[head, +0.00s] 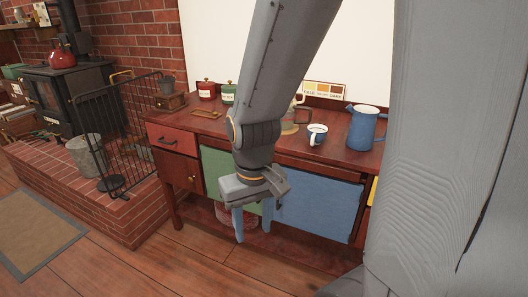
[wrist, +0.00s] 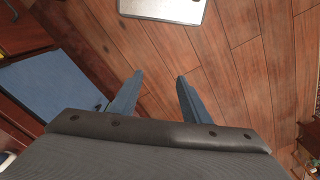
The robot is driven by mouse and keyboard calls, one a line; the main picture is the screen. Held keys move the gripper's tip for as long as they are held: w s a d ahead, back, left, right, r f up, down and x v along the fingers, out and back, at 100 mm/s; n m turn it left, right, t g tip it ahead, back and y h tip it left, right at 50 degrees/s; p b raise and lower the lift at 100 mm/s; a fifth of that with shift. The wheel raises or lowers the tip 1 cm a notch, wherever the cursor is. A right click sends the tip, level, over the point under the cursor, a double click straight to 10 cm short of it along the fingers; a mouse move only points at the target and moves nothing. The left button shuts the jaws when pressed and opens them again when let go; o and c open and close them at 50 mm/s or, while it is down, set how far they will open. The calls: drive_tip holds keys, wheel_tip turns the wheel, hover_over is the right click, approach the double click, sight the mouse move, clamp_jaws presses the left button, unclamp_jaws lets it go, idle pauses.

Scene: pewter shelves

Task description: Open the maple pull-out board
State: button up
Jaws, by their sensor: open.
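My gripper (head: 254,220) hangs in front of the sideboard (head: 178,215), its two blue fingers apart and pointing down. In the wrist view my gripper (wrist: 160,78) is empty, with bare floor planks between the fingertips. A thin dark wooden strip (head: 318,170) runs under the sideboard top, above the blue panel (head: 320,207). I cannot tell whether this strip is the maple pull-out board, and no board clearly stands out from the front. My arm hides the middle of the sideboard front.
The green panel (head: 218,172) and red drawer (head: 172,138) are left of my gripper. A blue pitcher (head: 363,130) and a mug (head: 317,135) stand on the sideboard. A black fire screen (head: 118,130) stands on the brick hearth at left. Open wooden floor (head: 165,270) lies in front.

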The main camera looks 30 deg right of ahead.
drive_tip(key=w+d+f+m+t+h+p, duration=0.1)
drive_tip(key=w+f+m+t, duration=0.15)
drive_tip(key=w, duration=0.75)
drive_tip(key=w+f+m+t, duration=0.2)
drive_tip(key=w+m+t, duration=0.15)
drive_tip(key=w, duration=0.75)
drive_tip(key=w+d+f+m+t+h+p, duration=0.1)
drive_tip(key=w+d+m+h, duration=0.2)
drive_tip(key=w+d, duration=0.3)
drive_tip(key=w+d+f+m+t+h+p, duration=0.1)
drive_tip(key=w+d+h, duration=0.4)
drive_tip(key=d, duration=0.8)
drive_tip(key=shift+w+f+m+t+h, duration=0.35)
drive_tip(key=shift+f+m+t+h, duration=0.2)
drive_tip(key=shift+m, duration=0.55)
clamp_jaws()
